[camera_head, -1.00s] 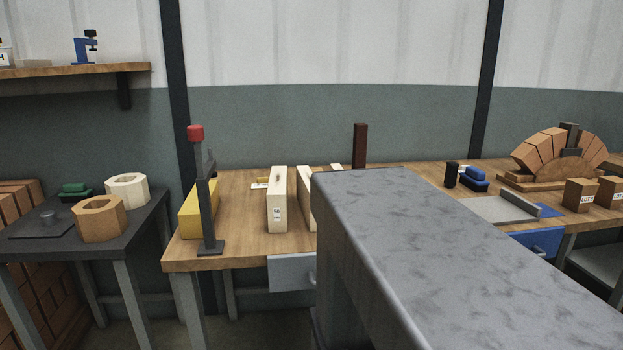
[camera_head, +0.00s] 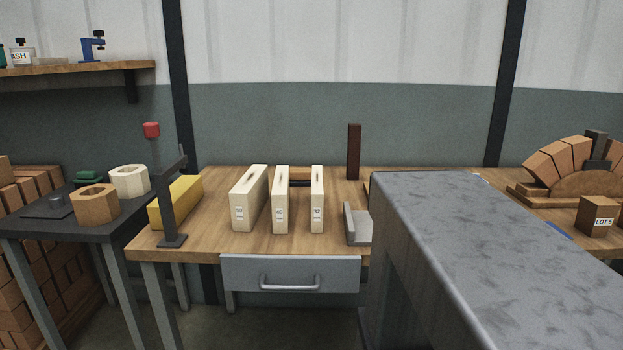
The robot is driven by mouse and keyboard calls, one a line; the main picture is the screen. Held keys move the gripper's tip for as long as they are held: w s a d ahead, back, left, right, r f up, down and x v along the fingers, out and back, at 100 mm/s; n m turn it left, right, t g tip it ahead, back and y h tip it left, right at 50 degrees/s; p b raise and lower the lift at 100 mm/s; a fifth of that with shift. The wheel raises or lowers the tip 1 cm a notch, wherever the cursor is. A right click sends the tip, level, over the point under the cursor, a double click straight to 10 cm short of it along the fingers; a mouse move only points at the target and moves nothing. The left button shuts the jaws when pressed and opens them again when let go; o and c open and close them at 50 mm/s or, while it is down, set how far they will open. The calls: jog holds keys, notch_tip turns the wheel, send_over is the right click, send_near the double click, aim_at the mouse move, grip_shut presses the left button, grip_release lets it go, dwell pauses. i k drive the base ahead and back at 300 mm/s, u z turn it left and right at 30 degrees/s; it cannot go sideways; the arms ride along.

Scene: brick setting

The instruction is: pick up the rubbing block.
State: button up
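I cannot tell for sure which thing is the rubbing block. A small green block-shaped thing (camera_head: 88,177) with a raised top sits at the back of the dark side table (camera_head: 24,222) on the left, behind a brown hollow brick. My gripper is not in view.
The wooden bench (camera_head: 215,241) holds a yellow bar (camera_head: 182,199), a dark clamp stand (camera_head: 173,215), several upright cream blocks, a dark red post (camera_head: 354,152) and a grey angled plate (camera_head: 357,226). A brick arch (camera_head: 568,160) stands right. The large grey form covers the bench's right-middle.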

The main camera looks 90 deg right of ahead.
aim_at(299, 177)
jog(key=u, duration=0.1)
jog(key=k, duration=0.95)
jog(key=z, duration=0.85)
jog(key=i, duration=1)
jog(key=z, duration=0.35)
